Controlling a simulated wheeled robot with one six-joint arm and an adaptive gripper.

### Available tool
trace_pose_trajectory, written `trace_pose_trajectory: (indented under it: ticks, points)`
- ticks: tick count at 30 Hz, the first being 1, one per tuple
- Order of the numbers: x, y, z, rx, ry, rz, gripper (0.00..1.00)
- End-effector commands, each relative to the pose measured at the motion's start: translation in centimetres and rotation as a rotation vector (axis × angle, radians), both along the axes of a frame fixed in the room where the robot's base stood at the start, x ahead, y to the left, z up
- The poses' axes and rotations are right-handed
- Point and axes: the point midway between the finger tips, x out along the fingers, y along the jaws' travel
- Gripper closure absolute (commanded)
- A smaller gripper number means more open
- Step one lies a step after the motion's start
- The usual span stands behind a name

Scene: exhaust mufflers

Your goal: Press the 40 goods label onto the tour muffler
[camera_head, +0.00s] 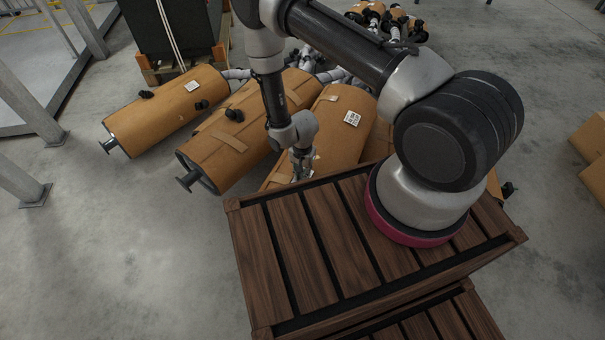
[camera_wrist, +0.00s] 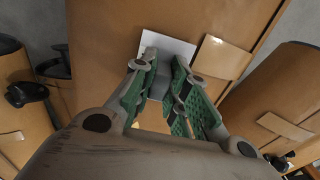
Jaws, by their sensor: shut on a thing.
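My gripper (camera_head: 301,165) is shut on a white label (camera_wrist: 168,43), with a grey piece behind it between the green-padded fingers; it also shows in the wrist view (camera_wrist: 164,64). The label lies over the surface of a brown-wrapped muffler (camera_wrist: 105,45). I cannot tell whether it touches. In the head view my gripper hangs over the near part of the right-hand muffler (camera_head: 335,135), which bears a white printed label (camera_head: 352,118) farther up. No marking that says which muffler is the tour one is readable. The print of the held label is hidden.
Other brown mufflers lie to the left, a middle one (camera_head: 215,145) and a far-left one (camera_head: 150,118) with a white label (camera_head: 192,86). A brown tape patch (camera_wrist: 222,55) is right of the held label. My slatted wooden platform (camera_head: 300,250) is in front. Boxes (camera_head: 590,150) stand right.

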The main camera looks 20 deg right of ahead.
Motion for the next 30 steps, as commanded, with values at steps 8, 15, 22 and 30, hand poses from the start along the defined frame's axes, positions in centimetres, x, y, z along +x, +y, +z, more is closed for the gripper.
trace_pose_trajectory:
  ticks: [8,15,22,30]
  points:
    - [0.0,0.0,1.6,0.001,-0.001,0.000,0.95]
    - [0.0,0.0,2.9,0.001,-0.001,0.000,0.95]
    - [0.0,0.0,4.2,0.001,-0.001,0.000,0.95]
    - [0.0,0.0,5.7,0.001,-0.001,0.000,0.95]
